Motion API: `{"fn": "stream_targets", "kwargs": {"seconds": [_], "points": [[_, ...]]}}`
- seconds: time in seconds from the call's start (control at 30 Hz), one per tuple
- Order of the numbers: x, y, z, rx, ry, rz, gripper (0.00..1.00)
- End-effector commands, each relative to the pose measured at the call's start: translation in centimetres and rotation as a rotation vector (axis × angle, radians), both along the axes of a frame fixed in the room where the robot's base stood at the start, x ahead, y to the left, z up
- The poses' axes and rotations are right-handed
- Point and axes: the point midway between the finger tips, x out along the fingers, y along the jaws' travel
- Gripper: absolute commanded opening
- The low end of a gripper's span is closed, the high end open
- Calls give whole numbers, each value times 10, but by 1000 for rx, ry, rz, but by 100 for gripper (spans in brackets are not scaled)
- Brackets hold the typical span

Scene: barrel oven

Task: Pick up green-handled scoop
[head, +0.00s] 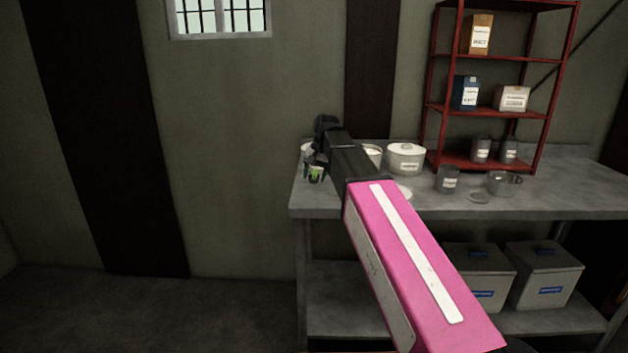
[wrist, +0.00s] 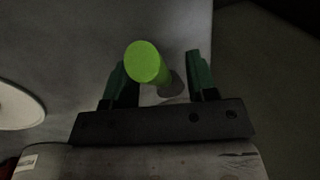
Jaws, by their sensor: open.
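The green-handled scoop (wrist: 148,63) shows in the wrist view with its bright green handle end toward the camera. Its grey lower part lies beyond the handle and is mostly hidden. My gripper (wrist: 160,75) is open, with one green finger on each side of the handle. The handle is nearer the left finger, and I cannot tell whether they touch.
White lidded tubs (head: 407,160) stand just right of my gripper on the bench. A grey can (head: 447,179) and a metal pot (head: 502,184) stand further right. A red shelf rack (head: 433,100) rises at the back. The bench's left edge is close to my gripper.

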Motion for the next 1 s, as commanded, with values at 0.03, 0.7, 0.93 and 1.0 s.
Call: {"fn": "stream_targets", "kwargs": {"seconds": [0.03,0.7,0.93,1.0], "points": [[0,1,-4,0,0,0,52],[0,1,-6,0,-1,0,0],[1,1,1,0,-1,0,0],[1,1,6,0,-1,0,0]]}}
